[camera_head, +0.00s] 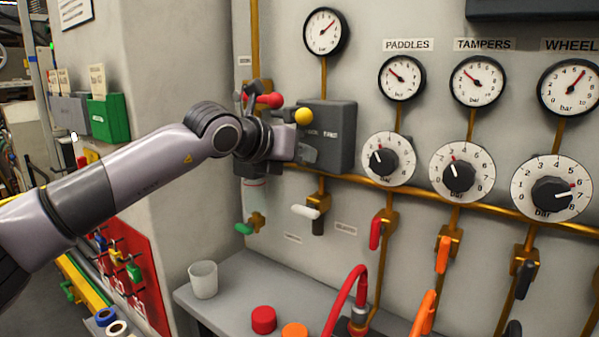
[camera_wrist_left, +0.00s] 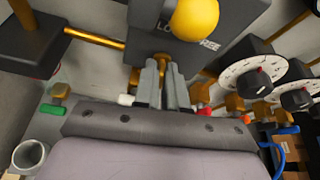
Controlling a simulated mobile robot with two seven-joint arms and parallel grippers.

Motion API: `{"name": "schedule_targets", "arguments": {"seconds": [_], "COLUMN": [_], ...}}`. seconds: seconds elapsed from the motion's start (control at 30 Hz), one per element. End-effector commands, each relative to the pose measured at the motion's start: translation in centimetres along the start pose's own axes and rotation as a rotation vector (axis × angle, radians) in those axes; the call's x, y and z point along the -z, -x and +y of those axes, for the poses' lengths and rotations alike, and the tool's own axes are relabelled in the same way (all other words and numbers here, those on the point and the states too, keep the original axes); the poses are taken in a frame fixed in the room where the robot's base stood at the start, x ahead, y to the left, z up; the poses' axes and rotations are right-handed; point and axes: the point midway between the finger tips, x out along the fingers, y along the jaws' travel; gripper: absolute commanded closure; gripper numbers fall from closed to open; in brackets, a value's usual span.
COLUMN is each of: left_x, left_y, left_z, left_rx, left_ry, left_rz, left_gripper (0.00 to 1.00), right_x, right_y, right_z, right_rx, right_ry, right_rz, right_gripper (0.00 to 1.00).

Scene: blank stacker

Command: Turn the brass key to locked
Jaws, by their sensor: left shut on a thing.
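The dark grey lock box (camera_head: 340,145) is on the wall panel, with a yellow ball knob (camera_head: 303,116) in front of its upper left part. Small lettering on its face is partly covered. My left gripper (camera_head: 308,154) is at the lower left of the box face. In the left wrist view, its fingers (camera_wrist_left: 163,72) are closed together just below the box (camera_wrist_left: 225,22). A bit of brass (camera_wrist_left: 163,58), which I take for the brass key, shows at the fingertips. The key's angle is hidden by the fingers. The yellow knob (camera_wrist_left: 195,18) is close above them. My right gripper is not in view.
A red-knobbed lever (camera_head: 268,100) is just above my left wrist. A white-handled valve (camera_head: 306,211) hangs below the box. Gauges and black dials (camera_head: 389,160) are to the right. A grey shelf (camera_head: 230,292) below holds a white cup (camera_head: 203,279) and coloured caps.

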Motion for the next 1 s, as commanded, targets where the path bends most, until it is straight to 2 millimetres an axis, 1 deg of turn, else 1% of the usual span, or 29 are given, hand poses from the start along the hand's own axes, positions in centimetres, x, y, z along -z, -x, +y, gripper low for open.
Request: {"name": "schedule_targets", "arguments": {"seconds": [0.03,0.2,0.4,0.93,0.97,1.0], "left_x": [0.6,0.53,0.43,0.47,0.48,0.47], "left_y": [-0.3,-0.26,-0.24,-0.24,-0.25,-0.24], "left_z": [-0.32,-0.38,-0.45,-0.41,-0.41,-0.4], "left_rx": [-0.006,-0.039,-0.06,-0.069,-0.069,-0.069], "left_ry": [-0.031,-0.112,-0.165,-0.182,-0.182,-0.182], "left_rz": [0.002,0.004,0.006,0.011,0.011,0.011], "left_gripper": [1.0,1.0,1.0,1.0,0.83,0.7], "right_x": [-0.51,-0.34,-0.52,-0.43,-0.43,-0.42], "right_y": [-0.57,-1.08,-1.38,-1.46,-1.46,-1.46], "right_z": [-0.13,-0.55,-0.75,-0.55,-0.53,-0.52], "right_rx": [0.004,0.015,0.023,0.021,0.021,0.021], "right_ry": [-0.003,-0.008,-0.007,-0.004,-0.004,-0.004], "right_rz": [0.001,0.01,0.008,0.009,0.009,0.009], "right_gripper": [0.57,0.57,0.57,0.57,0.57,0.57]}}
